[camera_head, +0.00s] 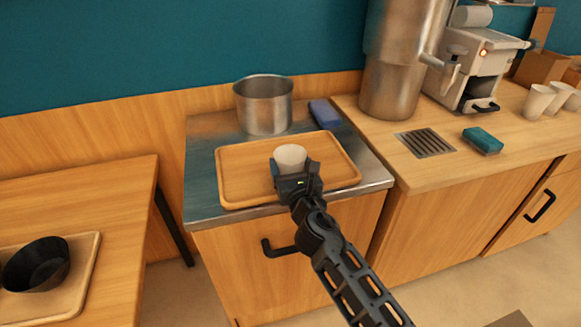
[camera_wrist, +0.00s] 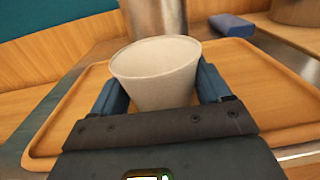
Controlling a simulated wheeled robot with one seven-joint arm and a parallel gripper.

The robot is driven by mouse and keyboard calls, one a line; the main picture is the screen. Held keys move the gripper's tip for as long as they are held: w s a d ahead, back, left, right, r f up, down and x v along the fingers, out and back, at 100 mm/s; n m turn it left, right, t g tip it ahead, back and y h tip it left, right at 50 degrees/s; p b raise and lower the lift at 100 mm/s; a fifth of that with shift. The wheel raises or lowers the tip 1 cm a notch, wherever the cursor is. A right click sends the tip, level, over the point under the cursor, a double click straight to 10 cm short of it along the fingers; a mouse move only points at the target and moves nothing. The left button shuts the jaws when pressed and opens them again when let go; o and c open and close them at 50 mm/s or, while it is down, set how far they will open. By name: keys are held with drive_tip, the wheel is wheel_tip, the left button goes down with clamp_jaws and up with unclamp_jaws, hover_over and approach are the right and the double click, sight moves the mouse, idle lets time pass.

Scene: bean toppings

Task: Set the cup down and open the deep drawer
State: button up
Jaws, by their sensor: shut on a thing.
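A white cup (camera_head: 291,157) is at the wooden tray (camera_head: 240,192) on the steel-topped cabinet. My gripper (camera_head: 294,168) is shut on the cup, with one blue-padded finger on each side of it. In the wrist view the cup (camera_wrist: 156,72) stands upright between the fingers, over the tray (camera_wrist: 270,95). I cannot tell whether its base touches the tray. The cabinet front below the steel top has a deep drawer (camera_head: 240,265) with a black handle (camera_head: 279,248). The drawer is closed, and my arm covers part of its front.
A steel pot (camera_head: 264,104) and a blue block (camera_head: 324,114) stand behind the tray. To the right are a tall metal cylinder (camera_head: 392,75), a coffee machine (camera_head: 473,62), a green sponge (camera_head: 483,140) and several cups. A black bowl (camera_head: 37,264) sits on the left table.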

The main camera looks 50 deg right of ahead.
drive_tip(key=shift+f, duration=0.15)
drive_tip(key=o, duration=1.1)
drive_tip(key=shift+r, duration=0.2)
drive_tip(key=shift+s+a+f, duration=0.1)
drive_tip(key=shift+s+a, duration=0.1)
drive_tip(key=shift+s, duration=0.05)
drive_tip(key=shift+b+v, duration=1.05)
drive_tip(key=shift+v, duration=4.65)
